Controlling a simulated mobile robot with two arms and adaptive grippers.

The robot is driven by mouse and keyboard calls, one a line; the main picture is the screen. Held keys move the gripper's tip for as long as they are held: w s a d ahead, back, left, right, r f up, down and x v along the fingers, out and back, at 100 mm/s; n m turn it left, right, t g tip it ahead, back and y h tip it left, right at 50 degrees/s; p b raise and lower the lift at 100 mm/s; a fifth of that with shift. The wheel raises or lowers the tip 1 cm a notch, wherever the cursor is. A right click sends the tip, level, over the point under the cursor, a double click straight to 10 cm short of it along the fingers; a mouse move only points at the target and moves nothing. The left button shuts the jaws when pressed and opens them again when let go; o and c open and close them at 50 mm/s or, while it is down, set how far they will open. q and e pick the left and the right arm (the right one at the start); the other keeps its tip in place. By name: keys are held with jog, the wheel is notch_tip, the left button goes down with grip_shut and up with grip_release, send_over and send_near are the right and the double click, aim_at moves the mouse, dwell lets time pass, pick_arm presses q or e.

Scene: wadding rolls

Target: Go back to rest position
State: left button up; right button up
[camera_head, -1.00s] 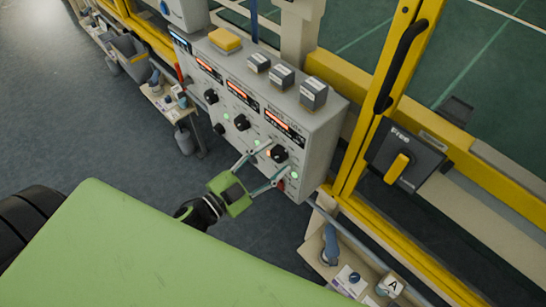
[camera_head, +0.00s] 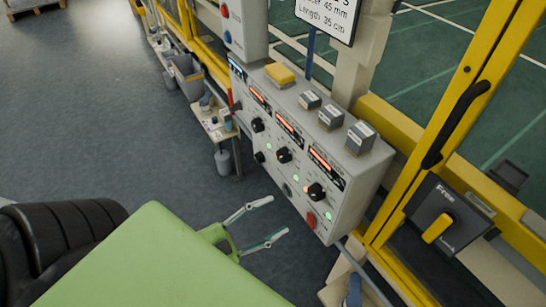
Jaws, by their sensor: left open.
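My left gripper (camera_head: 277,219) is open and empty, its two fingers spread apart in front of the control panel. Its green body shows partly behind my green arm link, which fills the bottom of the view. The grey control panel (camera_head: 358,191) carries black knobs, orange displays and lit buttons on its front. The fingers appear apart from the panel and its lower right knob (camera_head: 315,191). My right gripper is not in view.
A yellow sponge-like block (camera_head: 280,74) and several small grey boxes (camera_head: 360,137) sit on the panel's top. A yellow-framed door with a black lock (camera_head: 447,217) stands at right. A small table (camera_head: 214,128) stands left of the panel.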

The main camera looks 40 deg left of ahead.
pick_arm(q)
jog(key=s+a+f+n+g+y, duration=0.2)
jog(key=f, duration=0.9)
jog(key=s+a+f+n+g+y, duration=0.1)
jog(key=s+f+n+g+y, duration=0.15)
jog(key=f, duration=0.85)
jog(key=s+a+f+n+g+y, duration=0.2)
jog(key=f+n, duration=0.1)
jog(key=f, duration=0.7)
jog(key=s+d+f+n+g, duration=0.1)
jog(key=s+f+g, duration=0.3)
jog(key=s+f, duration=0.5)
jog(key=s+d+f+g, duration=0.3)
jog(key=s+f+g, duration=0.2)
jog(key=s+f, duration=0.4)
jog(key=s, duration=0.3)
jog(key=shift+d+n, duration=0.35)
jog(key=shift+d, duration=0.05)
